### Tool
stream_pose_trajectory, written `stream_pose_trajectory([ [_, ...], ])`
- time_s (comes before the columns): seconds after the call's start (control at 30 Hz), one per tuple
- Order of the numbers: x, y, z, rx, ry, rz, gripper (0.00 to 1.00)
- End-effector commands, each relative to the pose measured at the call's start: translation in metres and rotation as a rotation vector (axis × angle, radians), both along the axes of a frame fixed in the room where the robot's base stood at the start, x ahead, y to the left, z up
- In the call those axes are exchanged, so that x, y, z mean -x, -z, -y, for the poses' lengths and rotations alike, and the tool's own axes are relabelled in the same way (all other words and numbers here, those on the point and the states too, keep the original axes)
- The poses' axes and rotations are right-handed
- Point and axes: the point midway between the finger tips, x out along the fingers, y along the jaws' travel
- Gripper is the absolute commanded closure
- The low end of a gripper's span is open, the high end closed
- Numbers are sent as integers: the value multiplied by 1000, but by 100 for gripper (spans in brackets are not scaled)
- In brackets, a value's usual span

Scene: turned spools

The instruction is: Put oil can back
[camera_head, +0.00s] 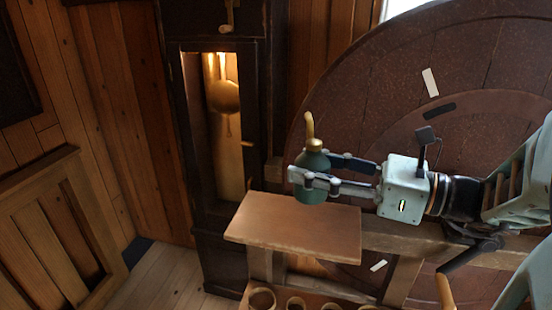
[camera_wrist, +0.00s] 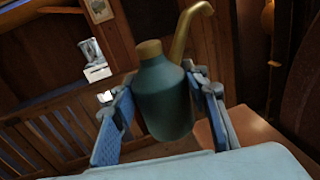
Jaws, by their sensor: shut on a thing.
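The oil can (camera_head: 312,177) is a dark green bottle with a brass collar and a curved brass spout. My gripper (camera_head: 318,174) is shut on it, with one finger on each side of the body. The can is held about upright above the small wooden shelf (camera_head: 290,228) in the head view. In the wrist view the oil can (camera_wrist: 165,98) stands between the two blue-grey fingers of my gripper (camera_wrist: 166,105), its spout bending up to the right. The can's underside is hidden in the wrist view.
A large dark wheel (camera_head: 390,85) stands behind my arm. A tall clock case (camera_head: 225,130) with a brass pendulum stands left of the shelf. Several round wooden cups or holes (camera_head: 262,299) line a lower ledge. The shelf top is bare. A crank handle (camera_head: 446,290) is at lower right.

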Motion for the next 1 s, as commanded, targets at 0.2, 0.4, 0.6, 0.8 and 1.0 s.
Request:
stream_pose_trajectory([
  [0.2,-26,49,65,2,134,14,87],
  [0.4,-39,72,114,4,231,22,87],
  [0.6,-43,80,140,6,282,25,87],
  [0.8,-57,89,130,5,286,24,87],
  [1.0,-91,111,95,3,286,22,87],
])
